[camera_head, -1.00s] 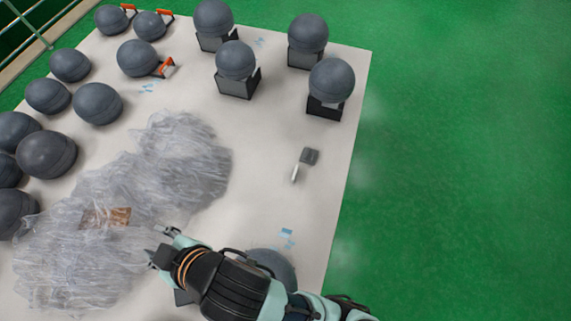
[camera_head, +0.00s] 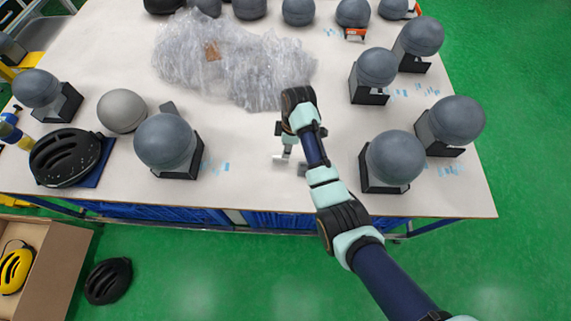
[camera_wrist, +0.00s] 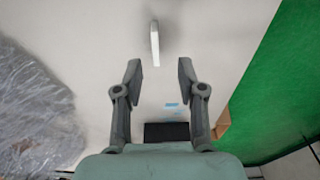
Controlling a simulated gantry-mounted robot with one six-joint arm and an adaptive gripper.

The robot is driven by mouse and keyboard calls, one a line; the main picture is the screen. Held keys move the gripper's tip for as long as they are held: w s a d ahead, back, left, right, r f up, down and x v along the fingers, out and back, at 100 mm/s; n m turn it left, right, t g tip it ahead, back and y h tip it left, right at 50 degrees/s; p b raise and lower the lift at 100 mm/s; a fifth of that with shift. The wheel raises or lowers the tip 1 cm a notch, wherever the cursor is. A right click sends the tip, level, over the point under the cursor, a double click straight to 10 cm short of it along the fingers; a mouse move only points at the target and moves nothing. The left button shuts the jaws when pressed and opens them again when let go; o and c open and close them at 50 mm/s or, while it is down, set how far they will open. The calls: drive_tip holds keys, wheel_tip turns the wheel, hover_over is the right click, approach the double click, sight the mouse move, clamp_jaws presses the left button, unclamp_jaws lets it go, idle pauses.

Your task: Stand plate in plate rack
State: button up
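No plate or plate rack can be made out. My gripper (camera_wrist: 160,74) is open, with nothing between its fingers in the wrist view. A thin, pale upright piece (camera_wrist: 154,44) lies just beyond the fingertips, slightly left of centre and apart from them. In the head view my gripper (camera_head: 285,147) points down over the middle of the white table (camera_head: 245,180). A small grey piece (camera_head: 304,169) lies close beside it, partly hidden by my arm. I cannot tell whether this is the same thing as the pale piece.
Grey head forms on black stands (camera_head: 168,145) stand at left and right (camera_head: 392,162). Crumpled clear plastic (camera_head: 235,65) covers the table's back middle. A black helmet (camera_head: 65,157) sits at left. A cardboard box (camera_head: 40,250) stands on the floor. The front middle is mostly bare.

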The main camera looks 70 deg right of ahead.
sight(281, 159)
drive_tip(key=shift+w+f, duration=0.2)
drive_tip(key=shift+w, duration=0.1)
drive_tip(key=f+b, duration=0.1)
drive_tip(key=f, duration=0.1)
drive_tip(key=w+f+b, duration=0.1)
drive_tip(key=f, duration=0.4)
drive_tip(key=shift+w+f+b, duration=0.2)
drive_tip(key=shift+w+b, duration=0.05)
drive_tip(key=shift+b, duration=0.15)
clamp_jaws()
